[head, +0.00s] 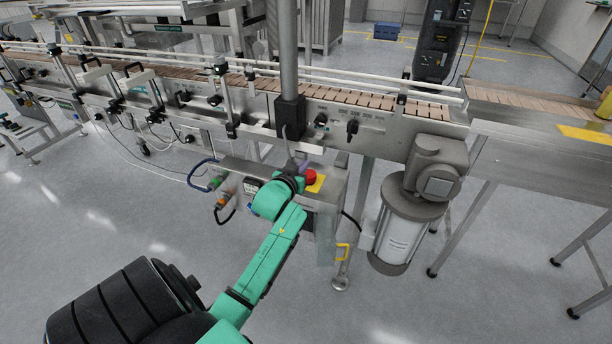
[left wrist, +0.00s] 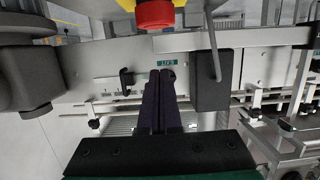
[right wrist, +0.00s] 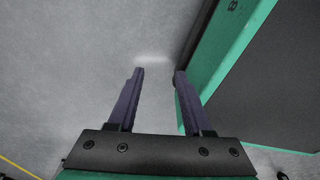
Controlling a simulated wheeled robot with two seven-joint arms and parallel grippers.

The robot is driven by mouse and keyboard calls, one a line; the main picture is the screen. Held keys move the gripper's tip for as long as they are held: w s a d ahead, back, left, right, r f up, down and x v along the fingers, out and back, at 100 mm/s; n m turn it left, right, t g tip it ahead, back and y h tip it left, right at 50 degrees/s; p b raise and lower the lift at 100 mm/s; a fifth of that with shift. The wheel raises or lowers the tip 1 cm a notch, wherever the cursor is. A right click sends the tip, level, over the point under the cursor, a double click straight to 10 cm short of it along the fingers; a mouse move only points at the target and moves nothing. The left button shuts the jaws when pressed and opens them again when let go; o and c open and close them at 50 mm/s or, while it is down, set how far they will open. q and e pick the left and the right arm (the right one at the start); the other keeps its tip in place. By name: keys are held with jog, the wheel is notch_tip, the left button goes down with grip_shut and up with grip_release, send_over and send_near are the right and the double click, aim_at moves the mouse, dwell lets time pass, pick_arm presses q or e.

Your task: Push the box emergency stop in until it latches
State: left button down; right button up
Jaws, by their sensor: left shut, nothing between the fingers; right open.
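The emergency stop is a red button (head: 310,177) on a yellow plate on top of the grey control box (head: 334,187) below the conveyor. In the left wrist view the red button (left wrist: 155,14) shows at the top edge, partly cut off. My left gripper (head: 302,166) is just left of and beyond the button in the head view; its fingers (left wrist: 161,92) are shut and empty. They appear apart from the button. Whether the button is latched cannot be told. My right gripper (right wrist: 158,72) is open and empty over bare floor, seen only in the right wrist view.
The conveyor (head: 350,97) runs behind the box, with a vertical grey post and black clamp (head: 290,112) close to my left gripper. A motor (head: 408,215) hangs right of the box. The floor in front is clear.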

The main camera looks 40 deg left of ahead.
aim_at(309, 174)
pick_arm(q)
jog(key=shift+x, duration=1.1)
notch_tip(309, 174, down, 3)
jog(key=shift+s+f+b, duration=0.1)
jog(key=shift+f+b, duration=0.05)
jog(key=shift+b, duration=0.3)
jog(key=shift+d+f, duration=0.1)
jog(key=shift+f, duration=0.25)
pick_arm(e)
jog(key=shift+w+f, duration=0.45)
jog(key=shift+f, duration=0.1)
